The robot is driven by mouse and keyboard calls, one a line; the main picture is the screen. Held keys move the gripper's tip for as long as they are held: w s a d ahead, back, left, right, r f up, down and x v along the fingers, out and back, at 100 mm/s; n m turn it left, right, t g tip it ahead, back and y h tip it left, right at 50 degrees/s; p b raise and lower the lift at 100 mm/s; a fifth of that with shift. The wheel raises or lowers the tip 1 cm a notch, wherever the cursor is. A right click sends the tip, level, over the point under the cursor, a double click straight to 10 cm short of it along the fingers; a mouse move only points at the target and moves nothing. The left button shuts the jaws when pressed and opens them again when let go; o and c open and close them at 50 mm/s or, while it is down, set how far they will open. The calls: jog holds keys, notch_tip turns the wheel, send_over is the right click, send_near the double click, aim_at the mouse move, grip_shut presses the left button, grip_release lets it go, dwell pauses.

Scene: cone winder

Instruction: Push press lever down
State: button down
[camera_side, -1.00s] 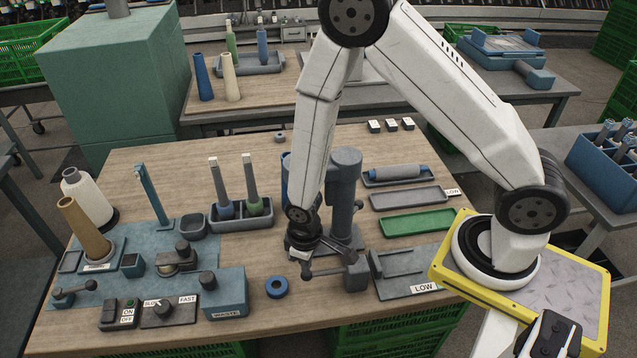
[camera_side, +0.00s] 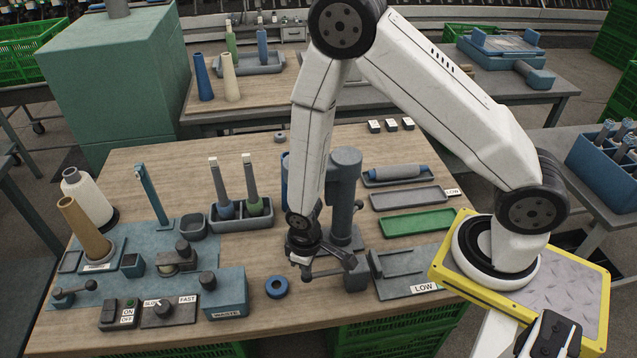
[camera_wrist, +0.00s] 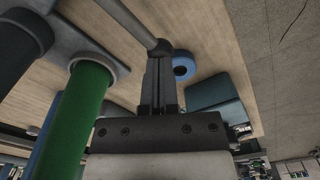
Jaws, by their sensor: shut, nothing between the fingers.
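The press has a grey column (camera_side: 344,190) with a rounded cap, near the front middle of the table. Its grey lever (camera_side: 333,268) sticks out to the left, low over the tabletop. In the wrist view the lever bar (camera_wrist: 125,20) runs from the top left to a round knob (camera_wrist: 160,47). My gripper (camera_side: 306,270) is at the lever's free end. In the wrist view my gripper (camera_wrist: 160,60) is shut and empty, its fingertips right at the knob. I cannot tell whether they touch it. The arm partly hides the press from the side.
A blue ring (camera_side: 277,287) lies on the table left of the lever. The blue waste box (camera_side: 225,294) stands further left. A grey plate marked LOW (camera_side: 405,285) lies right of the press. Upright spindles in a tray (camera_side: 240,213) stand behind left.

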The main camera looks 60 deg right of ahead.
jog(key=shift+f, duration=0.75)
dwell(1.3)
jog(key=shift+r, duration=0.15)
dwell(0.4)
jog(key=shift+r, duration=4.35)
jog(key=s+d+r+m+t, duration=0.2)
jog(key=d+r, duration=0.6)
jog(key=r, duration=0.5)
jog(key=shift+s+d+m+t, duration=0.3)
jog(key=shift+s+d+m, duration=0.1)
jog(key=shift+s+m, duration=0.1)
jog(key=shift+w, duration=0.1)
